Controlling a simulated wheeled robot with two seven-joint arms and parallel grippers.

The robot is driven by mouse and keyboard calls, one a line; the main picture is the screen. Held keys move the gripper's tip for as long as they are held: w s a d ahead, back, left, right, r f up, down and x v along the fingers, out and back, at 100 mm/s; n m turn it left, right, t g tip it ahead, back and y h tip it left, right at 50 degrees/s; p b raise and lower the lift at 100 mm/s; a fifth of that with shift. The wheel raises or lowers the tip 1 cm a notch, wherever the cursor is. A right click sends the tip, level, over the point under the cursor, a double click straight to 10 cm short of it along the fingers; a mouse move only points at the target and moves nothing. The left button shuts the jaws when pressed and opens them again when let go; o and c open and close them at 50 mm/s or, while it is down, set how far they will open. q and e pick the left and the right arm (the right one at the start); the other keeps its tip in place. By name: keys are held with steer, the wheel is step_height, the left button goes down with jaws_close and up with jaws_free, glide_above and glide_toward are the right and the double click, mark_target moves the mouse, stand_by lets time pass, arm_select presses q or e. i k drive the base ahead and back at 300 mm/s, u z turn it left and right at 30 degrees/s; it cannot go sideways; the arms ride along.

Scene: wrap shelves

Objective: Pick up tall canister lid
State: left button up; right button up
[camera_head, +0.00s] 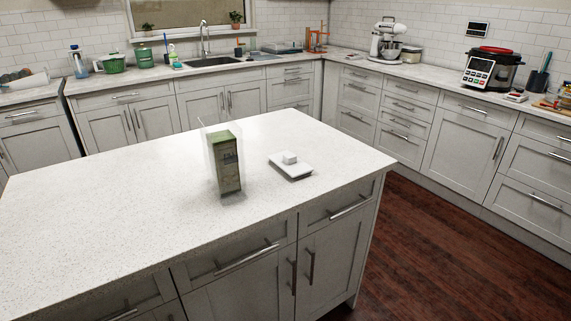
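A tall clear canister (212,160) stands upright on the white speckled island counter. A green and dark box or packet (227,165) appears inside it, and its top looks open. A white square lid (291,166) with a small raised knob (290,157) lies flat on the counter to the right of the canister, apart from it. Neither of my grippers shows in the head view.
The island top (110,215) is otherwise clear, and its right corner is near the lid. Wall counters behind hold a stand mixer (386,42), a multicooker (490,68), a green pot (112,63) and a sink (212,61). Dark wood floor (425,250) is free at right.

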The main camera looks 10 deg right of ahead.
mark_target(295, 171)
steer(key=z, duration=1.9)
steer(key=i, duration=1.1)
steer(key=u, duration=1.3)
